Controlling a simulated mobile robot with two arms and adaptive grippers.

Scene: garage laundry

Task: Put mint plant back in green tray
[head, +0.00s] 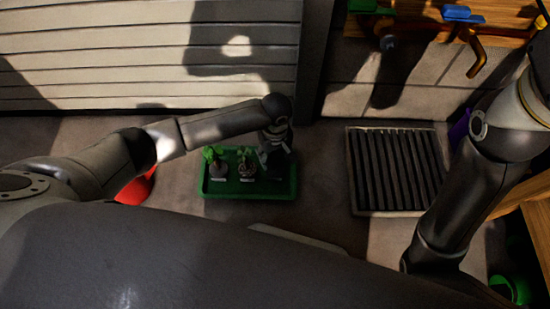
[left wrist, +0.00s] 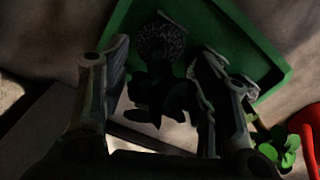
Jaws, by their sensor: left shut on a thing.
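The green tray (head: 235,191) lies on the floor in the head view, with two small potted plants standing in it, one at the left (head: 210,155) and one near the middle (head: 247,166). My left gripper (head: 273,158) is over the tray's right end, pointing down. In the left wrist view, the left gripper (left wrist: 165,75) is shut on a dark leafy plant, which I take as the mint plant (left wrist: 160,98). The green tray (left wrist: 262,42) is behind it there. Shadow hides whether the held pot touches the tray. My right gripper is out of view.
A red object (head: 136,188) stands left of the tray, partly behind my left arm. A dark slatted grate (head: 396,170) lies to the right, with bare floor between. A shelf with tools (head: 470,30) is at the upper right, and a green container (head: 512,288) is at the lower right.

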